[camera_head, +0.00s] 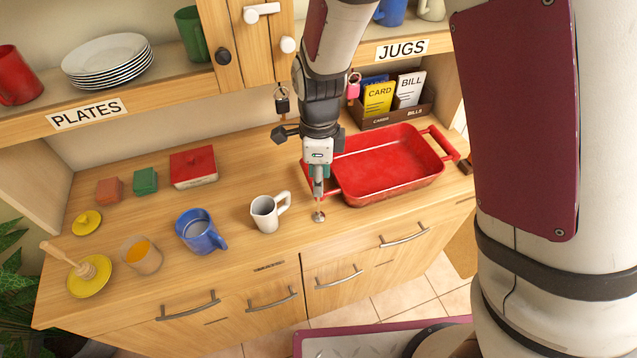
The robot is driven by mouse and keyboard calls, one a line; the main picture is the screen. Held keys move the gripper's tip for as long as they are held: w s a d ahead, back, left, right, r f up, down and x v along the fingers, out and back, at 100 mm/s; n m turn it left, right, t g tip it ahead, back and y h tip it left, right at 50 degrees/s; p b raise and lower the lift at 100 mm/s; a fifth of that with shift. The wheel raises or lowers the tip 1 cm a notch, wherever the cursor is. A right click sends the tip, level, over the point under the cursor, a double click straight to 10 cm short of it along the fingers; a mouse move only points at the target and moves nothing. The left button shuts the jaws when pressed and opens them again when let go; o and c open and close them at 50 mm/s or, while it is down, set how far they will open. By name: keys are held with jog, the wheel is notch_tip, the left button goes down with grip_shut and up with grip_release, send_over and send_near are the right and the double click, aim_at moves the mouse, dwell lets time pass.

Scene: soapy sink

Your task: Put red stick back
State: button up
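I cannot make out a separate red stick anywhere in the head view. The red things near my gripper belong to a red baking dish (392,165), which has a bar handle at each end. My gripper (319,186) points down over the counter, beside the dish's left handle and right of a white mug (266,213). A thin grey stem with a small round foot (319,217) shows right below the fingers, near the counter. The fingers are small and partly merge with the dish behind, so their opening and any grip are unclear.
A blue mug (199,232), a glass of orange liquid (142,254) and a wooden dipper (75,262) on a yellow saucer (90,284) stand left. A red butter box (193,167) is behind. A card rack (397,113) stands behind the dish. Shelves overhang the back.

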notch_tip(320, 180, up, 9)
jog(key=shift+r, duration=0.3)
jog(key=s+d+r+n+t+y, duration=0.1)
jog(key=s+d+r+n, duration=0.2)
jog(key=d+r+n, duration=0.25)
jog(key=s+d+r+n+t, duration=0.2)
jog(key=s+d+r+n, duration=0.15)
jog(key=r, duration=0.35)
jog(key=s+d+r+n+t+h, duration=0.1)
jog(key=s+d+r+n+t, duration=0.1)
jog(key=s+d+r+n, duration=0.2)
jog(key=s+d+n, duration=0.3)
jog(key=s+n, duration=0.3)
jog(key=shift+r+t, duration=0.2)
jog(key=shift+t, duration=0.1)
jog(key=shift+w+f+b, duration=0.4)
jog(key=shift+b, duration=0.1)
